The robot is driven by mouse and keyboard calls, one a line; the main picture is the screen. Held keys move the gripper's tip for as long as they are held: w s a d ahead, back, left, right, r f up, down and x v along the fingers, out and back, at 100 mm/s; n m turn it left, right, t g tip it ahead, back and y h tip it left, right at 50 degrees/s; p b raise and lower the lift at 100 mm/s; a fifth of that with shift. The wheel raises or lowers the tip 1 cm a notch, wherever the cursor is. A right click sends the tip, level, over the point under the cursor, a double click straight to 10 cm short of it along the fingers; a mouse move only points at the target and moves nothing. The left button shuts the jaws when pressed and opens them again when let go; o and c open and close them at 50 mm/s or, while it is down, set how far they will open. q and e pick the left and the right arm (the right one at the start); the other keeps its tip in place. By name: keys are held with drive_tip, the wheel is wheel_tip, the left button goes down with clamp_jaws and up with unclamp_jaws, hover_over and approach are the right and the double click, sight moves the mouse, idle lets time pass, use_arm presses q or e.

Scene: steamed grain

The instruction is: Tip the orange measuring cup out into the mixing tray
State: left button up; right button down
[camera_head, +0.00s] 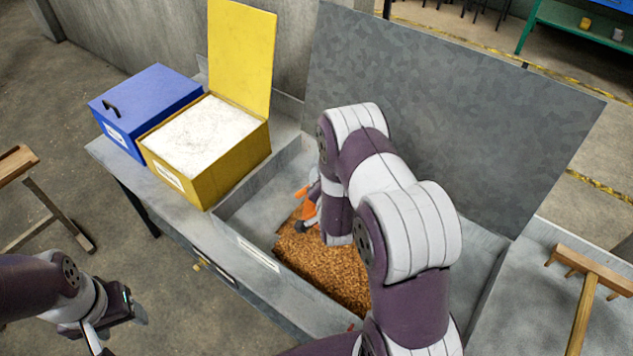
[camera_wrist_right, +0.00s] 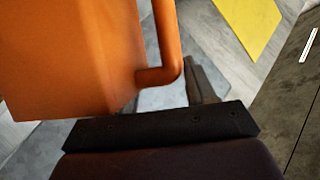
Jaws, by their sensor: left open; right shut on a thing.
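The orange measuring cup (camera_head: 309,209) is mostly hidden behind my right arm in the head view. In the right wrist view, the cup (camera_wrist_right: 70,60) fills the left side and its handle (camera_wrist_right: 170,55) runs down to the jaws. My right gripper (camera_head: 303,226) is shut on the cup, over the mixing tray (camera_head: 246,212). The right gripper (camera_wrist_right: 195,85) shows at the handle in the wrist view. Brown grain lies in the tray; the cup's inside and exact tilt cannot be told. My left gripper (camera_head: 116,322) is open and empty, low at the left, away from the tray.
A yellow bin (camera_head: 233,163) with its lid up holds white material, left of the tray. A closed blue bin (camera_head: 146,98) stands beside it. A grey panel (camera_head: 470,110) rises behind the tray. A wooden rake (camera_head: 590,275) lies at the right.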

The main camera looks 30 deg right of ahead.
drive_tip(key=s+d+m+t+b, duration=0.1)
drive_tip(key=d, duration=0.1)
drive_tip(key=s+d+m+t+y+b, duration=0.1)
drive_tip(key=d+m, duration=0.1)
drive_tip(key=s+d+f+m+b, duration=0.1)
drive_tip(key=shift+s+d+t+y, duration=0.3)
drive_tip(key=shift+d+t, duration=0.1)
drive_tip(key=s+d+m+t+b, duration=0.3)
drive_tip(key=s+d+m+b, duration=0.1)
drive_tip(key=d+m, duration=0.3)
drive_tip(key=shift+s+m+t+b, duration=0.3)
drive_tip(key=shift+b, duration=0.2)
drive_tip(key=shift+r, duration=0.1)
idle(0.4)
